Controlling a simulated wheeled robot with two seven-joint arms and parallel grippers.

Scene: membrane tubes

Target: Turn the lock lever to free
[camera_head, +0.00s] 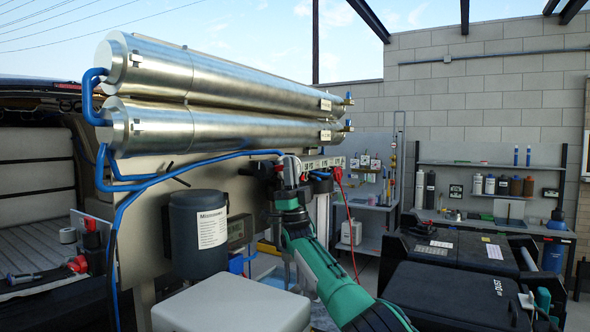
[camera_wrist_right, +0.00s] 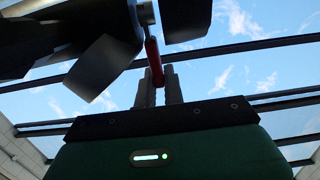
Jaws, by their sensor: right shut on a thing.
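The red lock lever (camera_wrist_right: 153,62) shows in the right wrist view, hanging down from a dark fitting with a light metal pivot. My right gripper (camera_wrist_right: 160,85) has its fingers closed on the lower end of the lever. In the head view my right gripper (camera_head: 284,180) is up against the panel under the right part of the two steel tubes, at the end of my green arm. There the gripper hides most of the lever, so its exact angle is hard to tell. My left gripper is not in view.
Two long steel membrane tubes (camera_head: 215,83) lie above the panel, with blue hoses (camera_head: 125,205) at the left. A dark canister (camera_head: 197,235) and a pale box (camera_head: 232,308) stand left of my arm. A red cable (camera_head: 348,210) hangs to the right. A black case (camera_head: 450,293) stands at right.

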